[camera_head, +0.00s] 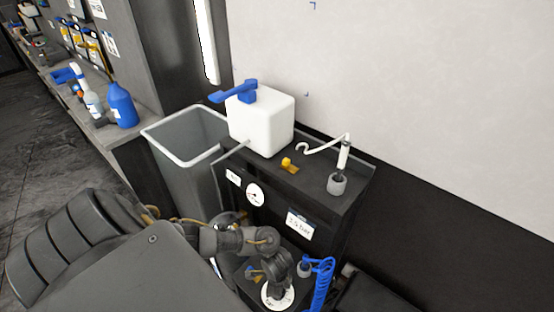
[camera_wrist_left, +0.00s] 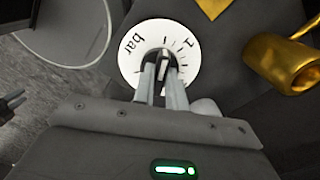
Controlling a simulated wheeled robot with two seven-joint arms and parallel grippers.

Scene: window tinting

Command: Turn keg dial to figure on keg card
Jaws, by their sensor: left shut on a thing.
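The keg dial is a white disc marked "bar" (camera_wrist_left: 140,40), with a figure like "1" and small ticks along its edge. Its black knob (camera_wrist_left: 151,68) has a white pointer line pointing roughly to the top of the left wrist view. My left gripper (camera_wrist_left: 163,75) is shut on the knob, one finger to each side. In the head view the disc (camera_head: 268,299) shows low in the middle, and my left gripper (camera_head: 277,288) covers most of it. The keg card (camera_head: 300,224) is a white label on the dark cabinet front; it seems to read "2.5 bar", but the first digit is unclear.
A round gauge (camera_head: 255,194) is on the cabinet front. A white canister with a blue tap (camera_head: 262,120) stands on top, near a yellow piece (camera_head: 289,164) and a grey cup (camera_head: 337,185). A blue coiled hose (camera_head: 321,285) hangs right of the dial. A brass cylinder (camera_wrist_left: 280,62) is close right of my gripper.

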